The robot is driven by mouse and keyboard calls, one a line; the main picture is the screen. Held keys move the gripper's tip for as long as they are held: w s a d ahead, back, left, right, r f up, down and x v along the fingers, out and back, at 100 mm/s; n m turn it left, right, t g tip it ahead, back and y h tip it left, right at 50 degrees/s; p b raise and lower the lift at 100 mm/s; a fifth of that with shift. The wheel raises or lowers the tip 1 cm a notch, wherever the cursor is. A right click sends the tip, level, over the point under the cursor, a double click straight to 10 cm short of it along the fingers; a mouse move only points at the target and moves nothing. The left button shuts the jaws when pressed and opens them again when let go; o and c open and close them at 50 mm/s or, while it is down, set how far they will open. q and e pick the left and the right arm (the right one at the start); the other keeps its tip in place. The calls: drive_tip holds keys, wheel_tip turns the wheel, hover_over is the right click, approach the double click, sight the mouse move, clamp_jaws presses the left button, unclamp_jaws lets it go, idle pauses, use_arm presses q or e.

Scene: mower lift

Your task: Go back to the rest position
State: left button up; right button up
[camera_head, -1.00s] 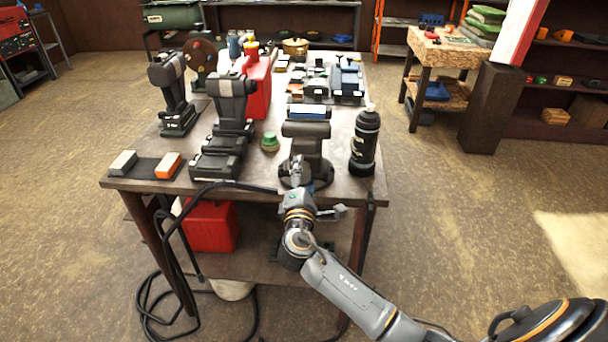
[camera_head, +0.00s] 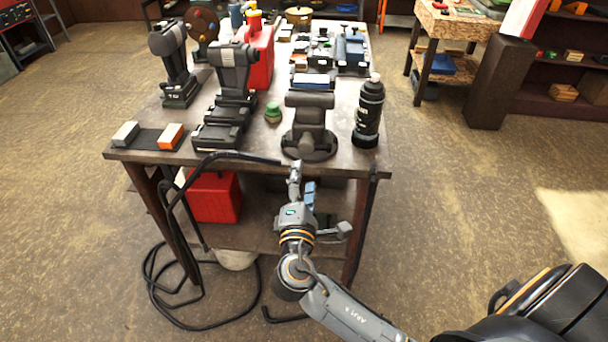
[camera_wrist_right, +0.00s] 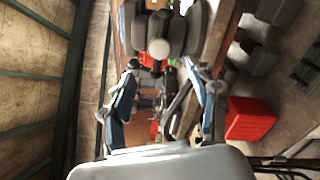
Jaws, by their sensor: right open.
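My right gripper (camera_head: 303,182) is in front of the workbench's (camera_head: 265,165) front edge. In the right wrist view its two blue-and-grey fingers stand apart with nothing held between them (camera_wrist_right: 165,95). A dark vise (camera_head: 308,125) with a round base is on the bench just beyond the gripper, apart from it in the head view. A dark rounded body, probably the vise, shows at the top of the right wrist view (camera_wrist_right: 165,35). My left gripper is not in view.
A black bottle (camera_head: 368,112) stands right of the vise. Cordless drills (camera_head: 233,85), a small green item (camera_head: 273,112) and a red can (camera_head: 258,55) are left of it. A red box (camera_head: 213,196) sits on the lower shelf. A black cable (camera_head: 170,225) hangs at left. The floor at right is open.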

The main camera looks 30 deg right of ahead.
idle(0.3)
drive_tip(key=s+f+m+g+y, duration=0.1)
drive_tip(key=s+f+g+y, duration=0.15)
drive_tip(key=f, duration=0.95)
drive_tip(key=s+a+f+g+y, duration=0.1)
drive_tip(key=s+f+g+y, duration=0.15)
drive_tip(key=f, duration=1.05)
drive_tip(key=s+f+m+g+y, duration=0.1)
drive_tip(key=s+f+g+y, duration=0.15)
drive_tip(key=f, duration=0.95)
drive_tip(key=s+f+m+g, duration=0.2)
drive_tip(key=s+f+m, duration=0.2)
drive_tip(key=s+f, duration=0.3)
drive_tip(key=s+f+m+g+y, duration=0.1)
drive_tip(key=s+f+m, duration=0.3)
drive_tip(key=s, duration=1.3)
drive_tip(key=s+f+m+g+y, duration=0.1)
drive_tip(key=s+f+m+g, duration=0.2)
drive_tip(key=s+f, duration=0.7)
drive_tip(key=shift+s+f+m+g, duration=0.15)
drive_tip(key=shift+s+m+g, duration=0.35)
drive_tip(key=shift+s, duration=0.5)
drive_tip(key=shift+c, duration=0.5)
